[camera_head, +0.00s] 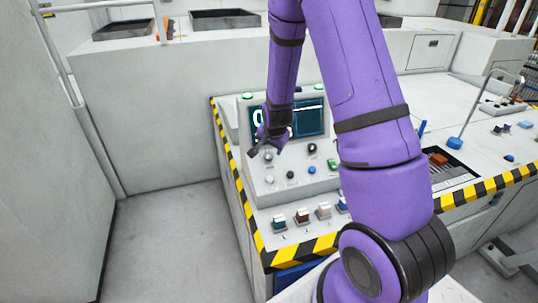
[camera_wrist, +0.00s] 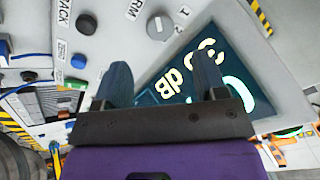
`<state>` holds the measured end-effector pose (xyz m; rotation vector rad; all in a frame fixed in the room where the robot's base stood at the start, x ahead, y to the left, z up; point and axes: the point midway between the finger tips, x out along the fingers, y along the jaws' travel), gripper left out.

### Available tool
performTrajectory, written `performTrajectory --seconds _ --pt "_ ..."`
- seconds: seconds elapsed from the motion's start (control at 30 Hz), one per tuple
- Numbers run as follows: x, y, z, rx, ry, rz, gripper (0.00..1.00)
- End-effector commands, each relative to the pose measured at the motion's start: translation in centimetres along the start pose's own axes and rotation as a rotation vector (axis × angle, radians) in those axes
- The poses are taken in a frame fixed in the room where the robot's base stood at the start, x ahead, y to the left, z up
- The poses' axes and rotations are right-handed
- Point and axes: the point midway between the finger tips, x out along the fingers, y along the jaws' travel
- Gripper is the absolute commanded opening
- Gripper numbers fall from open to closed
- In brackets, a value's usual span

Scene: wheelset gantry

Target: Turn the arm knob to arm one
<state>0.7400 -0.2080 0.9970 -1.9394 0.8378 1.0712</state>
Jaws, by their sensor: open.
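The arm knob (camera_wrist: 160,25) is a round grey knob on the pale panel, beside the lettering "ARM" and small numerals in the wrist view. Which numeral its pointer faces is hard to tell. My gripper (camera_wrist: 162,62) is open and empty, its two dark fingers spread apart. The knob shows past the fingertips, between their directions, with no contact seen. In the head view my gripper (camera_head: 264,147) hangs over the left of the console, just below the screen, and partly covers the controls there.
A lit screen (camera_head: 309,118) showing a dB reading sits above the controls. A black button (camera_wrist: 86,23) and a blue button (camera_wrist: 78,61) are near the knob. Several small switches stand on the lower ledge, edged by yellow-black striping (camera_head: 312,246). Floor (camera_head: 165,240) at left is clear.

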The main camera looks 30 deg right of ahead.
Motion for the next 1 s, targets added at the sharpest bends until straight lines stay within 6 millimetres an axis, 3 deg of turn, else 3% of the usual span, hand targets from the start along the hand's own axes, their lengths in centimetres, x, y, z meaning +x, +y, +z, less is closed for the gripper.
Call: performTrajectory --seconds 0.3,0.5,0.93,0.97,1.0 --pt "5.0 0.1 0.0 -0.001 -0.001 0.002 0.65" --pt "7.0 0.0 0.0 -0.001 0.0 0.001 0.65" --pt "7.8 0.0 0.0 -0.001 0.0 0.0 0.65" --pt "7.8 0.0 0.0 -0.001 0.0 0.0 0.63" --pt "7.8 0.0 0.0 -0.001 0.0 0.0 0.54"
